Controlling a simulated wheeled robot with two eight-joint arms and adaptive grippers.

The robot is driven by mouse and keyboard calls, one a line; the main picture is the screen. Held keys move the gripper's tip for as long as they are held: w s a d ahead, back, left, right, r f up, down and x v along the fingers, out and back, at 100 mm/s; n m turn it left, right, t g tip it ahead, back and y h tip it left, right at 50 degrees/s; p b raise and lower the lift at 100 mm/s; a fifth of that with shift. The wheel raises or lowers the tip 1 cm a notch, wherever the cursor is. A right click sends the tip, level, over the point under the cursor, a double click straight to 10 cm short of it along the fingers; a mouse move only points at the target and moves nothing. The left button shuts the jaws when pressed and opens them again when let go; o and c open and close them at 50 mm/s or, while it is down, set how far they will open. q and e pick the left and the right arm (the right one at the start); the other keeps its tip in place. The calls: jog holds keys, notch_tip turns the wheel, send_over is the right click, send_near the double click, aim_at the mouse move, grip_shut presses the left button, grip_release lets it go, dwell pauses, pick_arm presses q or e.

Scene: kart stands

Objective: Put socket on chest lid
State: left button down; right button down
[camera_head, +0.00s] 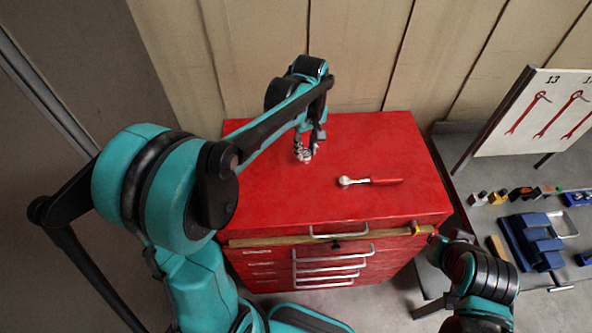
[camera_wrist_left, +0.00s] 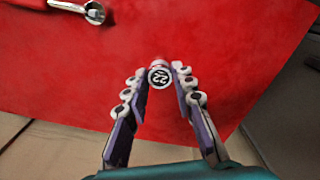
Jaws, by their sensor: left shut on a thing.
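The red chest lid (camera_head: 260,205) is the flat top of a red tool chest in the middle of the head view. My left gripper (camera_head: 306,153) is over the left back part of the lid. In the left wrist view its fingers (camera_wrist_left: 159,80) are shut on the socket (camera_wrist_left: 158,77), a small round piece with a white end face marked 22. The socket is at or just above the lid; I cannot tell if it touches. In the head view the fingers mostly hide it. My right arm shows at the lower right, but its fingertips cannot be made out.
A red-handled ratchet (camera_head: 370,181) lies on the lid right of my left gripper; its head shows in the left wrist view (camera_wrist_left: 94,13). A grey table (camera_head: 473,183) on the right holds a blue vise (camera_head: 530,240), several small parts and a wrench board (camera_head: 540,110).

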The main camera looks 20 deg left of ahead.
pick_arm(q)
jog(key=s+a+f, duration=0.1)
jog(key=s, duration=0.1)
jog(key=s+a+f, duration=0.1)
jog(key=s, duration=0.1)
jog(key=s+a+f, duration=0.1)
jog(key=f, duration=0.1)
jog(key=shift+s+a+f, duration=0.1)
jog(key=shift+s+a, duration=0.25)
jog(key=shift+s, duration=0.05)
notch_tip(320, 180, down, 4)
jog(key=shift+f+b, duration=0.1)
jog(key=shift+b, duration=0.55)
jog(key=c, duration=1.3)
grip_release()
